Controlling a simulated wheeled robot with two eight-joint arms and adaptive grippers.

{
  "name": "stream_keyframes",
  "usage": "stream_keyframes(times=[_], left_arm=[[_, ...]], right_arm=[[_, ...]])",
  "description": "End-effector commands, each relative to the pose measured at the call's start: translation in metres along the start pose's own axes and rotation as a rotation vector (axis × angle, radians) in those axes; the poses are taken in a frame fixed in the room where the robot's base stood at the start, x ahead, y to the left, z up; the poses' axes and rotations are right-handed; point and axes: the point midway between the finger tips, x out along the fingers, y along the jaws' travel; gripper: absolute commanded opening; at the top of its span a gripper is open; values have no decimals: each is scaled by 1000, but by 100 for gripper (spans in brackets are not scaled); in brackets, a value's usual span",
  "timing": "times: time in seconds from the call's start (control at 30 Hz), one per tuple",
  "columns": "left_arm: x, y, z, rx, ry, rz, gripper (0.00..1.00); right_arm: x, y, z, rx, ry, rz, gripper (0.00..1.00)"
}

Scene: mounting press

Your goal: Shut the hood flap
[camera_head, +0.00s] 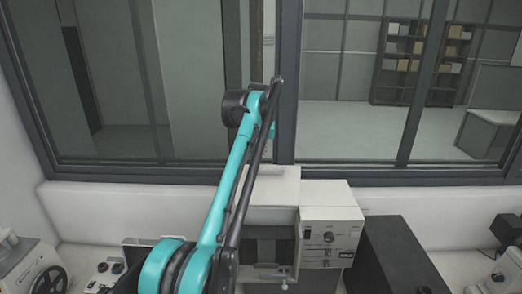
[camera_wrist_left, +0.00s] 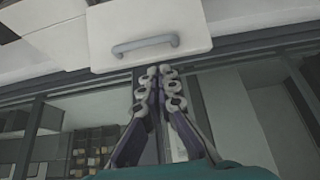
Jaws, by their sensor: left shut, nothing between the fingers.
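The mounting press (camera_head: 330,213) is a pale box with a control panel, standing below the window in the head view. Its pale upper part (camera_head: 280,183) is partly covered by my teal left arm. In the left wrist view a white flap (camera_wrist_left: 105,35) with a grey bar handle (camera_wrist_left: 146,45) fills the upper middle. My left gripper (camera_wrist_left: 165,71) is shut and empty, its fingertips just below the flap's edge in that picture and apart from the handle. I cannot tell whether the fingertips touch the flap. I cannot make out the left gripper in the head view. My right gripper is not in view.
A dark box (camera_head: 398,254) stands right of the press. A machine with a handwheel (camera_head: 48,280) is at the far left. The window frame (camera_head: 287,130) rises close behind the press. Bare bench (camera_head: 462,265) shows at the right.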

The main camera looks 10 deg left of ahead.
Motion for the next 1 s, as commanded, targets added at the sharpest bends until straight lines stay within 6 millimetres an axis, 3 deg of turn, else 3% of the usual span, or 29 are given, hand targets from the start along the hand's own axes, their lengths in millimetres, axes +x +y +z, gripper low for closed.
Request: stream_keyframes(times=[0.5,0.7,1.0], left_arm=[[83,-1,0,0,1,0,0],[96,0,1,0,1,0,0],[97,0,1,0,1,0,0]], right_arm=[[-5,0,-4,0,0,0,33],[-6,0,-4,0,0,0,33],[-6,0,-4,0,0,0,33]])
